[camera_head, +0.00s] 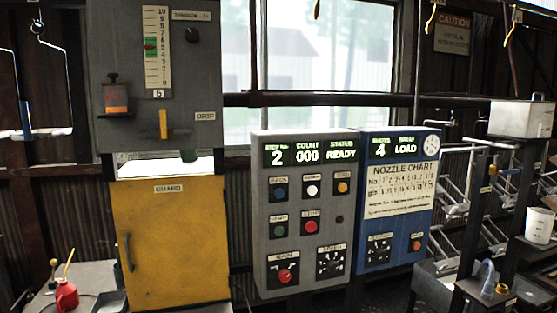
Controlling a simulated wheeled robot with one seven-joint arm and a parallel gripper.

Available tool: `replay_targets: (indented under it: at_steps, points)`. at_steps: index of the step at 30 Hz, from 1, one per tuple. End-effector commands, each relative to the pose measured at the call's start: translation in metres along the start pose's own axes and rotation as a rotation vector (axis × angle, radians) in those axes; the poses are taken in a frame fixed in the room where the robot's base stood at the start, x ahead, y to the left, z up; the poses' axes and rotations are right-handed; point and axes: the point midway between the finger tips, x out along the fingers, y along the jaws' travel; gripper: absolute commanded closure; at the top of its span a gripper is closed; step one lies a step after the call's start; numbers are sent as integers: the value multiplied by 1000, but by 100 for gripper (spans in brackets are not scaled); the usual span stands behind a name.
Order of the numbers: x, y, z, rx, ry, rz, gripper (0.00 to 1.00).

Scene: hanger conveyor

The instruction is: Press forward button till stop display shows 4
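A grey control panel (264,225) stands in the middle of the view. Its top display (309,152) reads 2 under a label that looks like step number, 000 under count and READY under status. The top button row has a blue button (279,193) labelled back, a white button (312,190) and a yellow button (343,187). The labels of the white and yellow buttons are too small to read surely, so I cannot tell which is forward. Below are a green button (279,230) and a red button (311,226). My gripper is not in view.
A blue panel (366,245) beside it shows 4 and LOAD. At left are a yellow guard door (166,240) and a grey gauge housing (115,60). A red oil can (66,295) stands lower left. Metal racks and a white cup (539,226) are at right.

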Motion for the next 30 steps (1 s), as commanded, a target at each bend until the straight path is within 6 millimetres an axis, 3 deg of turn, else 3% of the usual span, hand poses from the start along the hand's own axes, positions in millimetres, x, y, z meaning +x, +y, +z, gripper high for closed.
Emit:
replay_targets:
  at_steps: [4, 24, 30]
  points:
    - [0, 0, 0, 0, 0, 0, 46]
    - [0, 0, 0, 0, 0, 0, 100]
    - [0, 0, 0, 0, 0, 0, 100]
